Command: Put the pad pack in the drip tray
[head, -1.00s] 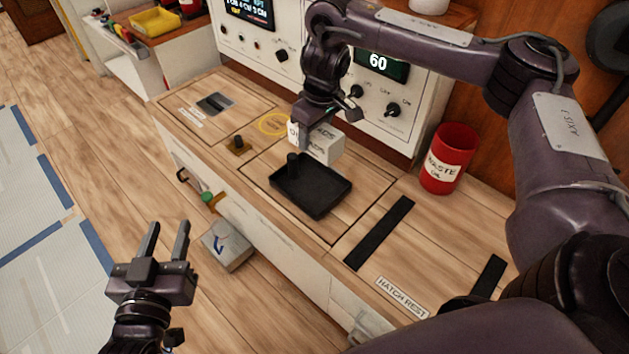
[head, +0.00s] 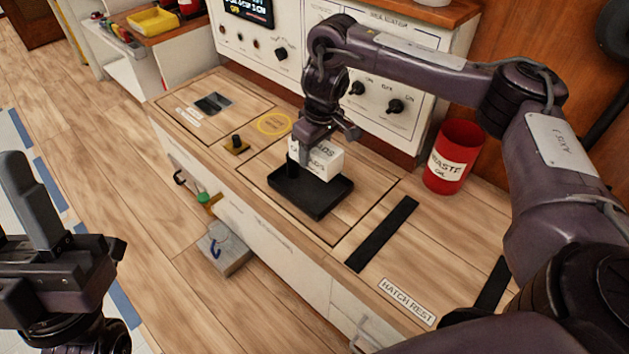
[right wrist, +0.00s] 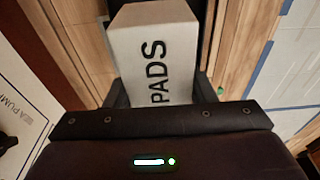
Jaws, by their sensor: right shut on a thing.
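The pad pack (head: 323,160) is a white box with dark lettering. In the right wrist view the pad pack (right wrist: 155,60) reads "PADS" and sits between my fingers. My right gripper (head: 309,155) is shut on it and holds it over the back part of the drip tray (head: 318,207). I cannot tell whether the pack touches the tray floor. My left gripper (head: 40,215) is at the left edge, partly cut off, with its finger opening unclear.
A red waste oil bin (head: 454,157) stands right of the tray. Black strips (head: 383,234) lie on the counter by a "HATCH REST" label (head: 407,301). A control panel (head: 375,90) rises behind. A grey box (head: 224,249) is on the floor in front.

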